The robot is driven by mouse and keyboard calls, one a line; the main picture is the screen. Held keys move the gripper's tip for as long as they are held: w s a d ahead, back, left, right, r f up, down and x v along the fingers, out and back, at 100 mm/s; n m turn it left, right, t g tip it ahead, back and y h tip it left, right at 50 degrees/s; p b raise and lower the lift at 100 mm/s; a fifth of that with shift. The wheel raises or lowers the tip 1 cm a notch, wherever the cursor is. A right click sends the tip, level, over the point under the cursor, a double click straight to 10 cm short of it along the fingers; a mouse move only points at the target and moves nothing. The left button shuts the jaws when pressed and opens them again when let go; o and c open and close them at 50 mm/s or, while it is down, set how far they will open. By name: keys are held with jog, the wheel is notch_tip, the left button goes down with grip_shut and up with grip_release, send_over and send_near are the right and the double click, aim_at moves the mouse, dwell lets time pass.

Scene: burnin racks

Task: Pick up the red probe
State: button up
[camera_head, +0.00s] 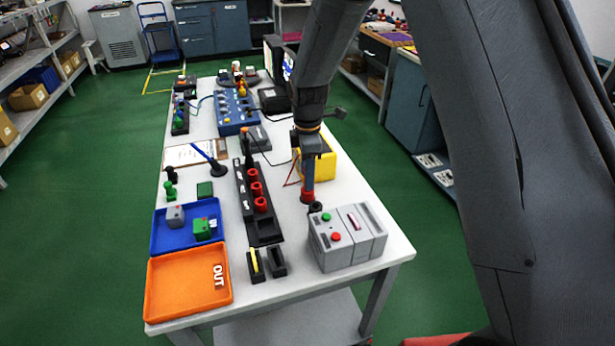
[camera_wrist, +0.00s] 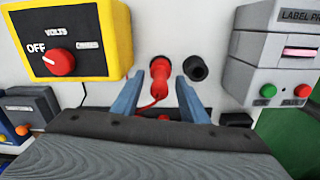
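The red probe (camera_wrist: 160,75) stands on the white table between the two fingers of my gripper (camera_wrist: 161,76) in the wrist view. A thin red cable shows beside it. The fingers are apart, with a gap on each side of the probe, so my gripper is open around it. In the head view my gripper (camera_head: 308,182) points down over the right part of the table, with the red probe (camera_head: 307,197) at its tips. The fingers hide part of the probe in the head view.
A black probe (camera_wrist: 197,68) stands close right of the red one. A yellow meter (camera_wrist: 75,40) with a red dial is at the left, and a grey label printer (camera_wrist: 280,55) at the right. A black rack (camera_head: 245,180) with red parts stands left of my gripper in the head view.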

grip_shut()
